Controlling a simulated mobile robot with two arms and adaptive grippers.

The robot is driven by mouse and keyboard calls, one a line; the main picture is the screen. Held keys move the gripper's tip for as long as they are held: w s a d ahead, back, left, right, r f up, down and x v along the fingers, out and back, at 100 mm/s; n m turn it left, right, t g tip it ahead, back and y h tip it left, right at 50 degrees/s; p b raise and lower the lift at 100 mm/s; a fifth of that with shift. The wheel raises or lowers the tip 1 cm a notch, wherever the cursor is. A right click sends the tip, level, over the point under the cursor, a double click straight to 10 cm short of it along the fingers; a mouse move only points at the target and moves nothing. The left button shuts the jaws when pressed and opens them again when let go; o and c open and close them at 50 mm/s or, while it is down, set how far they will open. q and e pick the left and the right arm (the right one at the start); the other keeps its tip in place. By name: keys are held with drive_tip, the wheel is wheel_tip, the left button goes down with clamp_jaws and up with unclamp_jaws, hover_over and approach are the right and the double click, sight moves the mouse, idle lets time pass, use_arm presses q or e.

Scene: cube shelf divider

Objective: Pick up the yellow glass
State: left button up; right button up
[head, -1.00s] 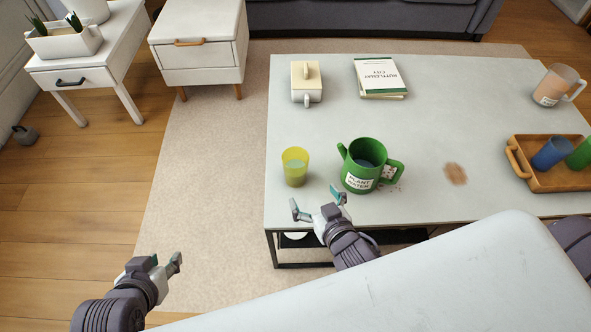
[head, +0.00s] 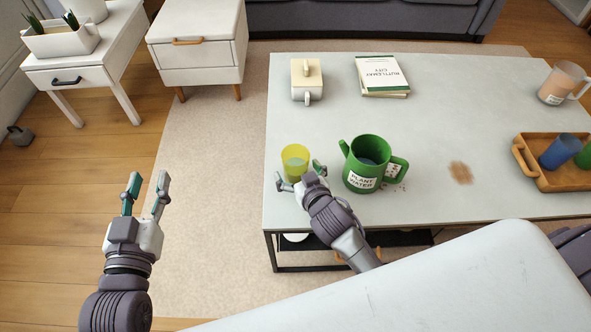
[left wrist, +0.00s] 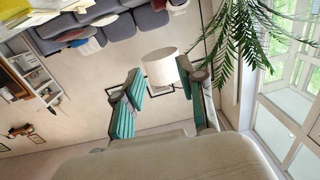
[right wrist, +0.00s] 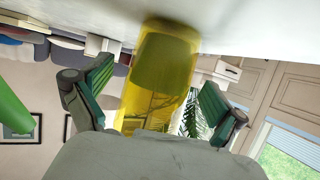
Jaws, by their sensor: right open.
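The yellow glass (head: 295,160) stands upright near the left front of the white table (head: 430,120). My right gripper (head: 299,177) is open at the glass's near side, partly hiding its lower part. In the right wrist view the glass (right wrist: 162,75) is between the two open fingers (right wrist: 155,100); I cannot tell whether either finger touches it. My left gripper (head: 146,190) is open and empty, in the air left of the table. In the left wrist view its fingers (left wrist: 162,100) are spread with nothing between them.
A green watering can (head: 366,163) labelled "Plant Water" stands just right of my right gripper. A brown stain (head: 460,172) and a wooden tray (head: 527,160) with cups are farther right.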

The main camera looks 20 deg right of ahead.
sight(291, 151)
drive_tip(key=shift+w+f, duration=0.25)
drive_tip(key=shift+w, duration=0.4)
use_arm(q)
drive_tip(key=shift+w+d+r+t+h, duration=0.15)
drive_tip(key=shift+r+t, duration=0.15)
drive_tip(key=shift+r, duration=0.25)
drive_tip(key=shift+s+d+r+t+h, duration=0.15)
drive_tip(key=shift+r+t, duration=0.15)
drive_tip(key=shift+r, duration=0.25)
use_arm(e)
drive_tip(key=c, duration=1.6)
use_arm(q)
drive_tip(key=shift+w+a, duration=0.1)
use_arm(e)
drive_tip(key=shift+o, duration=0.2)
drive_tip(key=shift+r, duration=0.15)
